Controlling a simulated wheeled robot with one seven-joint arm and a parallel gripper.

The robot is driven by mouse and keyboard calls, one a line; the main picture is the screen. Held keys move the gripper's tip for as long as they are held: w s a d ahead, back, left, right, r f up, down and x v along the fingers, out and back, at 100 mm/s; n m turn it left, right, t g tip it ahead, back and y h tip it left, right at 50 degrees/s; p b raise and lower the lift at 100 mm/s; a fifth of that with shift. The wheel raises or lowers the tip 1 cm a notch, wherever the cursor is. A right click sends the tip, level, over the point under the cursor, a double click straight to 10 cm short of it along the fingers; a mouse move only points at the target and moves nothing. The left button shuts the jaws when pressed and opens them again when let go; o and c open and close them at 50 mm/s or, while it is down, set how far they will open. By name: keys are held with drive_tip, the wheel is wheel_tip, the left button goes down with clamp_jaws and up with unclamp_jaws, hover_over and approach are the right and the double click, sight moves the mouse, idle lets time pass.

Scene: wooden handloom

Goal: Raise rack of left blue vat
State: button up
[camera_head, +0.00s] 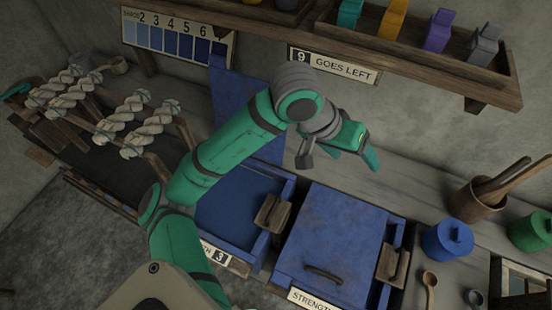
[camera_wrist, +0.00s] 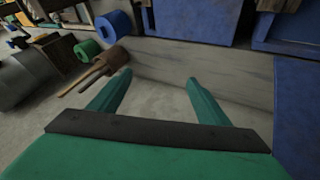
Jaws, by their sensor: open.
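The left blue vat (camera_head: 232,205) stands open, with a flat blue surface inside, partly behind my arm. A wooden bracket-like piece (camera_head: 273,212) sits at its right side; I cannot tell whether it belongs to a rack, and no raised rack shows. The right vat's blue lid (camera_head: 330,240) is shut and has a dark handle. My gripper (camera_head: 338,158) is above and behind the vats, near the wall ledge. In the wrist view my gripper (camera_wrist: 157,95) has its fingers spread, with nothing between them.
A blue panel (camera_head: 246,108) stands upright behind my arm. White skeins (camera_head: 126,124) hang on wooden racks at left. A tool cup (camera_head: 478,200), a blue jar (camera_head: 447,241) and a green jar (camera_head: 532,230) stand at right. A shelf (camera_head: 420,65) overhangs the wall.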

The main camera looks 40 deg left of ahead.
sight(274, 207)
drive_tip(key=s+a+n+g+y, duration=0.2)
drive_tip(key=s+a+g+y, duration=0.3)
drive_tip(key=s+a, duration=0.75)
drive_tip(key=f, duration=2.6)
drive_tip(key=shift+w+a+f, duration=0.15)
drive_tip(key=shift+a+f, duration=0.15)
drive_tip(key=shift+a, duration=0.1)
drive_tip(key=shift+f, duration=0.1)
drive_tip(key=shift+w+f, duration=0.1)
drive_tip(key=shift+f, duration=0.15)
